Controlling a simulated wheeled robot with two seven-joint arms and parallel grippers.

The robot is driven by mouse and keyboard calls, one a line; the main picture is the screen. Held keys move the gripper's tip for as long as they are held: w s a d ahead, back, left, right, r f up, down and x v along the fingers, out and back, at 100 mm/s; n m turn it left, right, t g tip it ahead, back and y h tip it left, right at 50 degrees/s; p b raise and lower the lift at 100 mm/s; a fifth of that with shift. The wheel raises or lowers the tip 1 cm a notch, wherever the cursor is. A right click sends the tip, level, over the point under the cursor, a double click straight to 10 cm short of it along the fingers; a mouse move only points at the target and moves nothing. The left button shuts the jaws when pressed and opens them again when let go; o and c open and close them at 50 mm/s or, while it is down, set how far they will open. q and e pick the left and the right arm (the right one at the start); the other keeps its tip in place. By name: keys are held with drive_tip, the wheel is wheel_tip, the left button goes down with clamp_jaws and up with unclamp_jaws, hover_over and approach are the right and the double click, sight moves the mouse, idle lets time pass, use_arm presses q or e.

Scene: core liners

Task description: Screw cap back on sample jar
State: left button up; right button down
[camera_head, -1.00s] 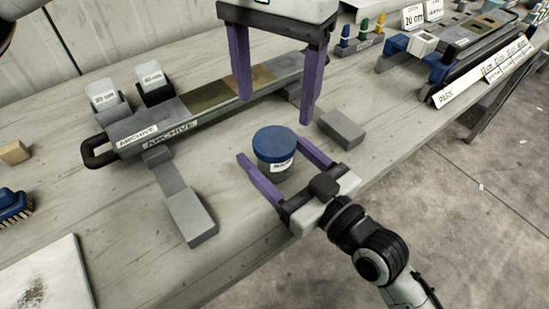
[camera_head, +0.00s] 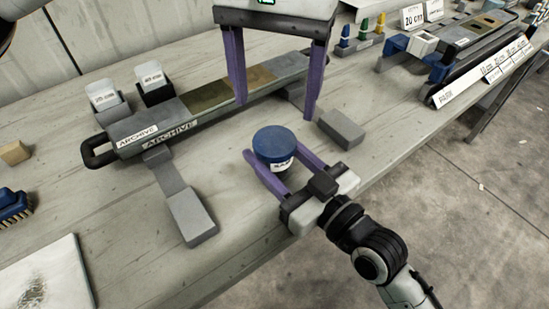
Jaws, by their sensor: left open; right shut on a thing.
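The sample jar (camera_head: 281,164) stands upright on the table, with a white label on its side. Its blue cap (camera_head: 274,141) sits on top; I cannot tell how tight it is. My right gripper (camera_head: 274,164) is shut on the jar, with its purple fingers on either side of the body below the cap. My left gripper (camera_head: 273,108) is open and empty. Its fingers point down above and behind the jar in the picture, apart from the cap.
A long core liner marked ARCHIVE (camera_head: 200,105) lies behind the jar on grey supports. A grey block (camera_head: 341,129) is right of the jar. A brush (camera_head: 13,204) and a pale board (camera_head: 45,280) are at left. The table's front edge is close to my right arm.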

sight(275, 140)
use_arm(q)
drive_tip(key=n, duration=0.8)
drive_tip(key=shift+n, duration=0.3)
drive_tip(key=n, duration=0.6)
drive_tip(key=shift+n, duration=0.3)
drive_tip(key=n, duration=0.8)
drive_tip(key=shift+n, duration=0.3)
drive_tip(key=n, duration=0.6)
drive_tip(key=shift+n, duration=0.3)
drive_tip(key=n, duration=0.6)
drive_tip(key=shift+n, duration=0.3)
drive_tip(key=n, duration=0.6)
drive_tip(key=shift+n, duration=0.3)
drive_tip(key=n, duration=1.2)
drive_tip(key=shift+f, duration=4.05)
